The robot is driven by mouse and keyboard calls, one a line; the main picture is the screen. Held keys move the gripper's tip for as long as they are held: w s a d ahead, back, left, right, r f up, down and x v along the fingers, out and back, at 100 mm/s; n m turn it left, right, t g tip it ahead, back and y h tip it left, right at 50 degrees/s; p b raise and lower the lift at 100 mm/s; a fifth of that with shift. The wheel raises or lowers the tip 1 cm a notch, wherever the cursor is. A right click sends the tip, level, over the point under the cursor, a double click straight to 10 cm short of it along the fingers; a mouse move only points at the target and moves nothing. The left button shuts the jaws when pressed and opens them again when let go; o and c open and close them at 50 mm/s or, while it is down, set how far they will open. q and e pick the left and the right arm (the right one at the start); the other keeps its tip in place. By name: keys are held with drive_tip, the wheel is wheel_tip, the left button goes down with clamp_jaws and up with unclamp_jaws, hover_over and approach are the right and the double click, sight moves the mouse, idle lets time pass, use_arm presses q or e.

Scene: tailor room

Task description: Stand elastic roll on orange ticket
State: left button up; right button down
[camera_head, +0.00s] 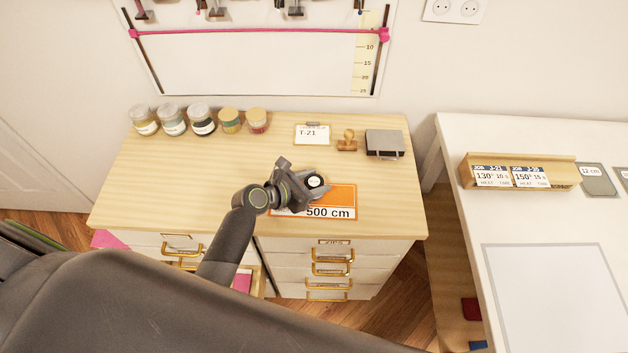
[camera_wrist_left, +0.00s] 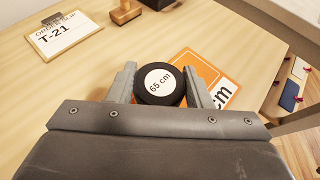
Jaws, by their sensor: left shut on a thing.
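The elastic roll (camera_head: 315,181) is a black round roll with a white end label. Its label reads 65 cm in the left wrist view (camera_wrist_left: 160,82). My left gripper (camera_head: 312,182) is shut on it, with one finger on each side. The roll is over the orange ticket (camera_head: 341,196), which lies flat near the front edge of the wooden cabinet top and reads 500 cm in the head view. The ticket also shows behind the roll in the wrist view (camera_wrist_left: 190,62). I cannot tell whether the roll touches it. My right gripper is not in view.
Behind are several jars (camera_head: 202,120), an order slip (camera_head: 313,134) marked T-21, a wooden stamp (camera_head: 347,141) and a grey pad (camera_head: 385,143). The cabinet top (camera_head: 180,185) is clear on the left. A white table (camera_head: 480,220) stands at the right.

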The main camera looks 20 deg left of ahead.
use_arm(q)
drive_tip(key=o, duration=1)
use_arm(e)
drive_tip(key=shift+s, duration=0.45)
use_arm(q)
drive_tip(key=shift+r, duration=0.15)
drive_tip(key=shift+s+a, duration=0.15)
drive_tip(key=shift+s, duration=0.05)
drive_tip(key=v, duration=1.1)
drive_tip(key=shift+s+a+r, duration=0.1)
drive_tip(key=shift+s+r, duration=0.05)
drive_tip(key=shift+s, duration=0.05)
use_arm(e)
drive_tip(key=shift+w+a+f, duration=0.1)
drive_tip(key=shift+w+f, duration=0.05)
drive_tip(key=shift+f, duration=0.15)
